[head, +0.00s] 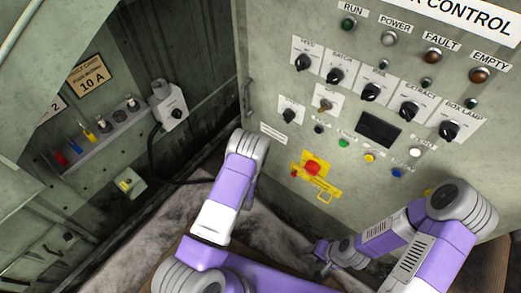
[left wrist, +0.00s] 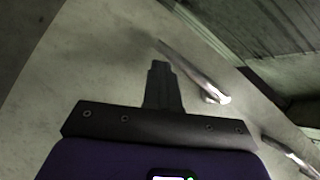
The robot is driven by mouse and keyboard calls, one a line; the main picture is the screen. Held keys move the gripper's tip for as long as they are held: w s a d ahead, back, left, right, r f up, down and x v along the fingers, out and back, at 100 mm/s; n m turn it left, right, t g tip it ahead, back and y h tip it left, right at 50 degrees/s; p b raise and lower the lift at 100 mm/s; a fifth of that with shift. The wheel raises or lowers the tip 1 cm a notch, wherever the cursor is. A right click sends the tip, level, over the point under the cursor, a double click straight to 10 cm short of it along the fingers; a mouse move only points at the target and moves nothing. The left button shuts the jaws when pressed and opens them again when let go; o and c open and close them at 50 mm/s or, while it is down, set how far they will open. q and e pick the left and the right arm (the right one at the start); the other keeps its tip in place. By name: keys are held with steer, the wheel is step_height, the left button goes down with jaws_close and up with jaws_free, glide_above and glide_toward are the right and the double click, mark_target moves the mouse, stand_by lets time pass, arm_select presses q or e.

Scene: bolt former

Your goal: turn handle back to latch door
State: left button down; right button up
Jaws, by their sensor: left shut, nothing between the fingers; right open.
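In the left wrist view, my left gripper (left wrist: 162,72) shows as a dark, narrow pair of fingers, shut and empty, in front of a pale, smudged panel (left wrist: 75,70). A silvery bar-shaped handle (left wrist: 194,69) lies slanted just right of the fingertips; I cannot tell whether they touch. In the head view, the left arm bends near the cabinet's left edge, and its gripper is hidden. The grey-green control panel (head: 270,75) has a small upright bar (head: 247,97) on its left edge; I cannot tell if it is the same handle. My right gripper (head: 324,252) is open and empty, low in front of the panel.
The control panel carries black knobs (head: 371,92), lamps and a red stop button on a yellow plate (head: 322,185). At left is a fuse shelf (head: 110,135) with coloured fuses and a grey switch box (head: 170,105) with a cable. A second metal piece (left wrist: 290,155) shows lower right.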

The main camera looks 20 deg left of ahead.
arm_select(q)
steer(key=shift+s+a+f, duration=0.1)
steer(key=shift+a, duration=0.4)
steer(key=s+d+p, duration=0.2)
steer(key=s+d, duration=0.5)
steer(key=s, duration=0.4)
steer(key=shift+s, duration=0.2)
steer(key=shift+d, duration=0.1)
steer(key=s+d+r+n+g+h+p, duration=0.3)
steer(key=s+d+n+g, duration=0.1)
steer(key=s+n+g, duration=0.2)
steer(key=s+d+r+n+g+h+p, duration=0.2)
steer(key=s+d+n+g+h+p, duration=0.1)
steer(key=s+n+g, duration=0.4)
steer(key=s+g+h, duration=0.1)
steer(key=s, duration=0.2)
steer(key=shift+d+r+n+p, duration=0.3)
steer(key=shift+d+r+p, duration=0.1)
